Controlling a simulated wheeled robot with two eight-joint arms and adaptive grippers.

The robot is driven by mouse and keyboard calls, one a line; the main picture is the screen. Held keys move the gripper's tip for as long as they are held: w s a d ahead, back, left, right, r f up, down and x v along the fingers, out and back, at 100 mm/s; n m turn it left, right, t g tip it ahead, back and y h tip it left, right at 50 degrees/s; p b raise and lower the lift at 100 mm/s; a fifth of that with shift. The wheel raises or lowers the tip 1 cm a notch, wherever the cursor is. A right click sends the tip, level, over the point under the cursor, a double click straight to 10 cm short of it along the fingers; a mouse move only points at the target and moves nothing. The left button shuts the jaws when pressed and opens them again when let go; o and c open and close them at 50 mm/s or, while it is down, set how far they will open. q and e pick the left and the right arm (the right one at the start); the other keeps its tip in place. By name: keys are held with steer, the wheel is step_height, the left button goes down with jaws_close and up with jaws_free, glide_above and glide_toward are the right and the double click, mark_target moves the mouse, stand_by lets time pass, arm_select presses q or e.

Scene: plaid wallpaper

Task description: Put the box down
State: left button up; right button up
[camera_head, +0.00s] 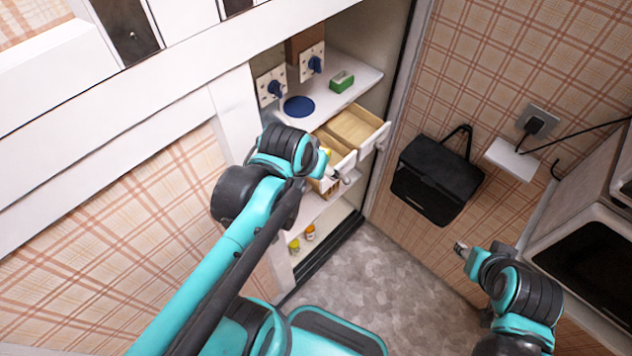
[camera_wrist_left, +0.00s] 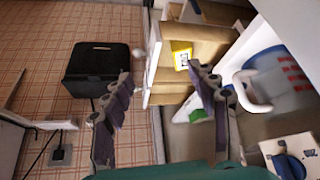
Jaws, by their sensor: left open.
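A small yellow box (camera_wrist_left: 182,56) with a pale label lies in an open wooden drawer (camera_wrist_left: 205,48) in the left wrist view. A bit of yellow also shows beside my left gripper in the head view, largely hidden by the arm. My left gripper (camera_wrist_left: 160,78) is open and empty, with its fingers spread apart just short of the drawer and the yellow box. In the head view my left gripper (camera_head: 335,173) is over the open drawers. My right gripper (camera_head: 460,248) is at the lower right, away from the cabinet, too small to read its fingers.
A green box (camera_head: 342,82) and a blue disc (camera_head: 299,106) lie on the shelf above the drawers. Small jars (camera_head: 310,232) stand on a low shelf. A black bag-like box (camera_head: 437,180) hangs on the right wall. The grey floor between is clear.

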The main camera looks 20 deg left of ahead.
arm_select(q)
steer(key=shift+t, duration=0.6)
steer(key=s, duration=0.1)
steer(key=s+d+f, duration=0.1)
steer(key=s, duration=0.1)
steer(key=s+d, duration=0.1)
steer(key=shift+s+f, duration=0.25)
steer(key=shift+s, duration=0.05)
step_height(320, 180, down, 4)
steer(key=b, duration=0.4)
